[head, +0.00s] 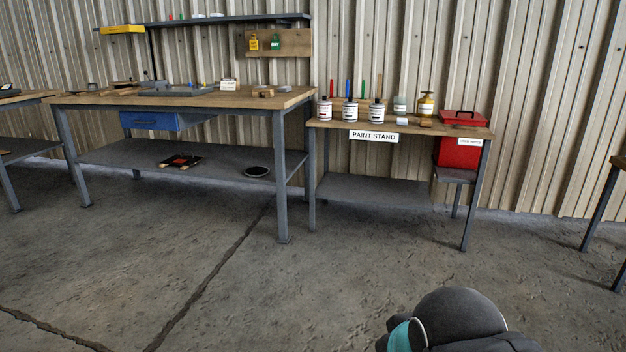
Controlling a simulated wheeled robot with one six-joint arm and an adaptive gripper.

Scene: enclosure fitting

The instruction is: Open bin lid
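A red bin (458,154) stands at the right end of the paint stand, on a small grey side shelf. Its upper red part (478,120) rises above the level of the wooden top and carries a dark handle. The front right part of the stand's top crosses in front of the bin and hides its middle. I cannot tell for sure from here how its lid sits. A small white label hangs at the stand's edge near it, too small to read surely. My arm shows at the bottom right, well short of the stand; my gripper is out of view.
The paint stand (340,126) holds several white cans, a yellow bottle (426,105) and upright coloured sticks. A larger workbench (205,101) with a blue drawer (150,121) stands to its left. Another table (617,162) is at the right edge. The concrete floor in front is clear.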

